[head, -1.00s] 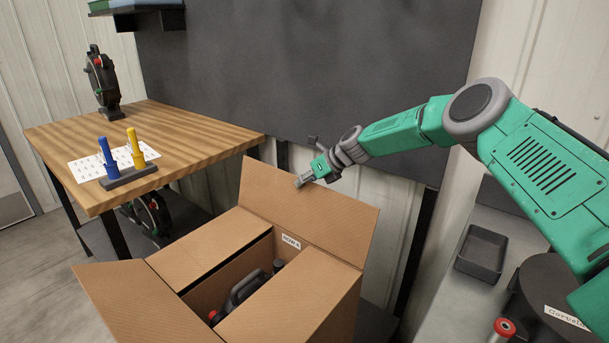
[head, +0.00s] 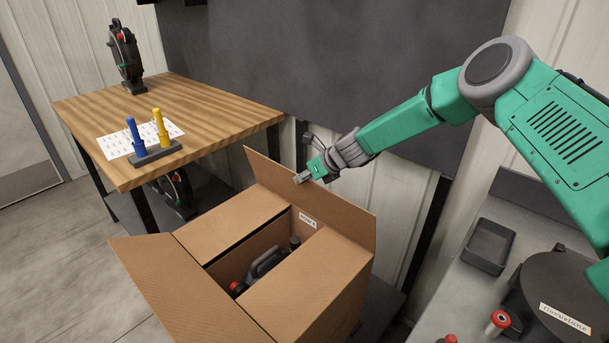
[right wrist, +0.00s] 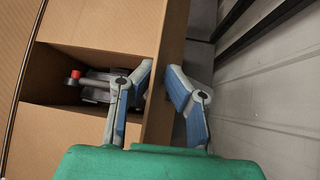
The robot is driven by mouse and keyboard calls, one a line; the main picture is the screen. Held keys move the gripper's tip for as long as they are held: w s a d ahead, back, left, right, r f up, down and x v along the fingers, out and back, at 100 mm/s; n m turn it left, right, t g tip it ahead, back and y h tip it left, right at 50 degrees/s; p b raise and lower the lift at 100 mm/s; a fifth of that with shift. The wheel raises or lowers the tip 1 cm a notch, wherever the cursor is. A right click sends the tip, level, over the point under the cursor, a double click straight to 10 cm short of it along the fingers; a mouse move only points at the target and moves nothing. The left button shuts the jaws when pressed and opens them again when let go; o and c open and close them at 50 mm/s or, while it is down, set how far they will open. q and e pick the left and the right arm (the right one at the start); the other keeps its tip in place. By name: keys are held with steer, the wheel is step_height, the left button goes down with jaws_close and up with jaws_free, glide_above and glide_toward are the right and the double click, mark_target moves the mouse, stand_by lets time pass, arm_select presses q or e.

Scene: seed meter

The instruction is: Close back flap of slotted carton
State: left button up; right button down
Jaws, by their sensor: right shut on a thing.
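The brown slotted carton (head: 345,295) stands low in the middle of the head view. Its two side flaps (head: 228,222) lie folded inward, with a gap between them. The back flap (head: 345,217) stands up at the far side, and the front flap (head: 165,285) sticks outward at the near left. My right gripper (head: 302,177) is at the back flap's top edge. In the right wrist view its fingers (right wrist: 160,73) sit on either side of the flap, shut on it. My left gripper is out of view.
A dark seed meter with a red knob (head: 262,265) lies inside the carton. A wooden table (head: 205,115) holds another meter (head: 126,55) and blue and yellow tools in a stand. A black tray (head: 488,246) and dark round container (head: 570,290) are at right.

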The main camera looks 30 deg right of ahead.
steer(key=shift+s+a+f, duration=0.2)
steer(key=shift+s+f, duration=0.1)
steer(key=shift+f, duration=0.1)
steer(key=c, duration=1.8)
jaws_free()
steer(key=shift+o, duration=0.2)
steer(key=shift+d+r, duration=0.15)
steer(key=shift+w, duration=0.1)
steer(key=shift+d+r, duration=0.25)
steer(key=shift+r, duration=0.2)
steer(key=v, duration=1.1)
steer(key=shift+s, duration=0.2)
steer(key=shift+f, duration=0.1)
